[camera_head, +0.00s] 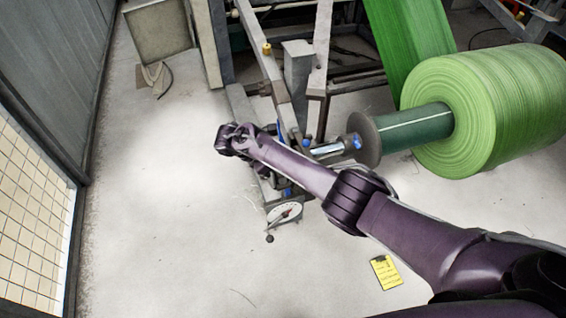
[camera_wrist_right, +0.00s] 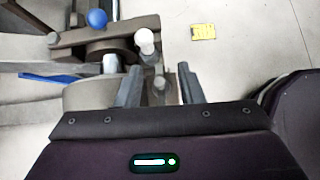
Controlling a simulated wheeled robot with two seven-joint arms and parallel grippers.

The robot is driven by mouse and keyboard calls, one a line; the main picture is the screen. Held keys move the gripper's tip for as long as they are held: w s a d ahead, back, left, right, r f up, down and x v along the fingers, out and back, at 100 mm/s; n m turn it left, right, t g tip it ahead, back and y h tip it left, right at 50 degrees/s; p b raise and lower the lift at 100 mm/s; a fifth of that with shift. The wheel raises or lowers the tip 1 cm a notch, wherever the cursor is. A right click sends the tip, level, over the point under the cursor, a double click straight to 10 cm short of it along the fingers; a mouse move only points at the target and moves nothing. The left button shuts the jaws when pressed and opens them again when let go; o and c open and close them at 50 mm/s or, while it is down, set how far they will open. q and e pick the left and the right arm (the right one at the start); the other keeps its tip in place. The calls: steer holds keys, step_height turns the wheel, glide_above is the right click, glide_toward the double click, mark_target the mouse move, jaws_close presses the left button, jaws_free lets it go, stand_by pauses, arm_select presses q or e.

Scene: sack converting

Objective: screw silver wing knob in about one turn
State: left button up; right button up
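My right arm reaches across the head view to the machine's frame, and its fingers are hidden there behind my arm. In the right wrist view my right gripper (camera_wrist_right: 160,70) is open, with its two fingers apart. A small grey metal piece (camera_wrist_right: 160,86), possibly the silver wing knob, shows between the fingers. Its shape is too small to tell, and I see no finger clearly touching it. A white ball-ended lever (camera_wrist_right: 145,38) stands just beyond the left finger. My left gripper is not in view.
A blue ball knob (camera_wrist_right: 97,18) sits on the machine's arm. A large green roll (camera_head: 490,110) on a dark green core (camera_head: 415,127) stands at the right. A round dial (camera_head: 284,213) is low on the frame.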

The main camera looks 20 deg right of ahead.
steer(key=v, duration=0.7)
steer(key=shift+a+r, duration=0.3)
